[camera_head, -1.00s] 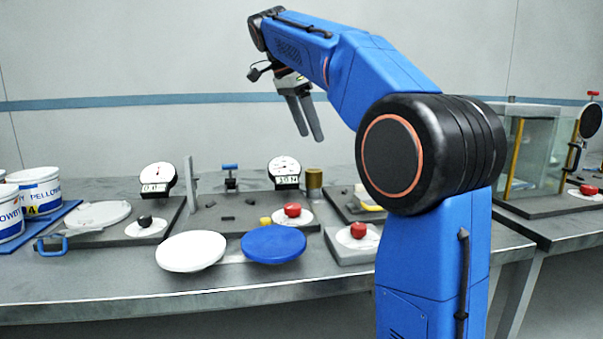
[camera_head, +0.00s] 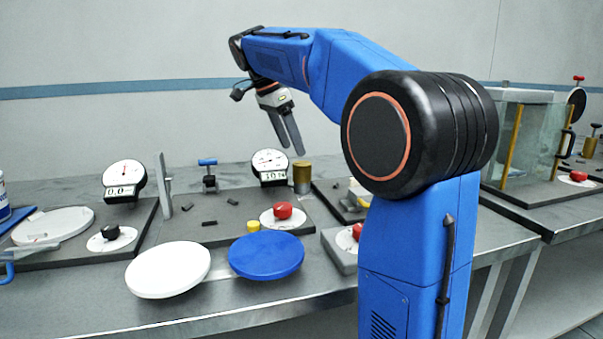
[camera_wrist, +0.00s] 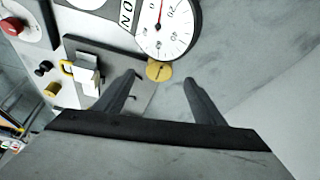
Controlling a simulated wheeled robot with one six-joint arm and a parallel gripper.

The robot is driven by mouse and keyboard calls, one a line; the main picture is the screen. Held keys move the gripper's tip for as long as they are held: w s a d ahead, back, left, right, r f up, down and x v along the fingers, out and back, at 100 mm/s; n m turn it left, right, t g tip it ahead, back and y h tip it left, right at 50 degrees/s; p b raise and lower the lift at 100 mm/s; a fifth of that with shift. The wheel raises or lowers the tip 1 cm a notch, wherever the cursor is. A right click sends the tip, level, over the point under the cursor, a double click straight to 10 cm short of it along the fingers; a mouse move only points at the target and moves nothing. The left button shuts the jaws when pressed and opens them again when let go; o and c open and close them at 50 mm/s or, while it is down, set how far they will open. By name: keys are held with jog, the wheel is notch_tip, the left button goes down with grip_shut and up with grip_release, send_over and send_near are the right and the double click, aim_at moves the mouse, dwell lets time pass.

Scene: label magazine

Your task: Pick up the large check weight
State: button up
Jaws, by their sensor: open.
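The large check weight (camera_head: 302,177) is an upright brass cylinder on the bench, just right of a round dial gauge. In the wrist view its round brass top (camera_wrist: 158,70) shows beyond and between my fingertips, next to a dial. My gripper (camera_head: 291,149) is open and empty, pointing down just above the weight. Its two fingers also show apart in the wrist view (camera_wrist: 160,80). I see no contact with the weight. A much smaller yellow weight (camera_head: 253,226) sits nearer the front, left of a red knob.
The dial gauge (camera_head: 269,166) stands close to the weight's left; another gauge (camera_head: 123,180) is farther left. A red knob (camera_head: 283,210) sits on a white disc. A white disc (camera_head: 168,269) and a blue disc (camera_head: 266,254) lie at the front. A glass case (camera_head: 530,135) stands right.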

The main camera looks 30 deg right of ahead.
aim_at(301, 163)
jog(key=shift+x, duration=4.35)
jog(key=shift+r, duration=0.1)
grip_shut()
